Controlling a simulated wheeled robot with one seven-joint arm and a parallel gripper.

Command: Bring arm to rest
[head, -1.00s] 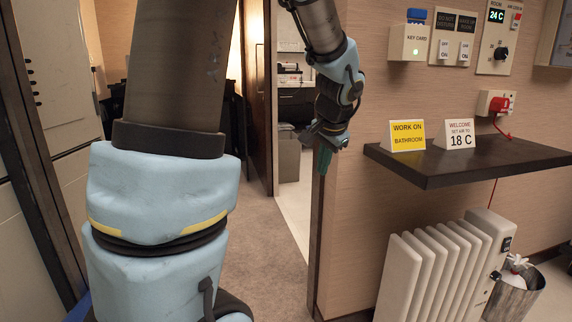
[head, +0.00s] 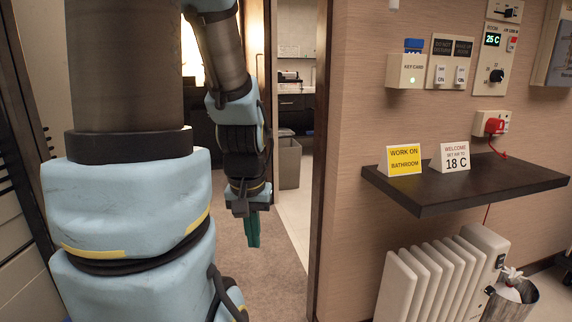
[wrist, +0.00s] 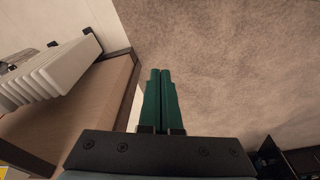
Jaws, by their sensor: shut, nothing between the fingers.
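My gripper (head: 252,230) hangs from my arm in the head view, left of the wall corner and in front of the doorway. Its green fingers point down over the carpet. In the wrist view the two green fingers (wrist: 160,85) lie side by side, shut and empty. They touch nothing that I can see. My arm is bent, with the upper part coming down from the top of the head view.
A dark shelf (head: 466,190) with two small signs juts from the wall at right. Below it stand a white radiator (head: 432,285) and a metal bin (head: 513,305). A grey bin (head: 289,150) stands inside the doorway. The carpet (head: 275,260) below my gripper looks clear.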

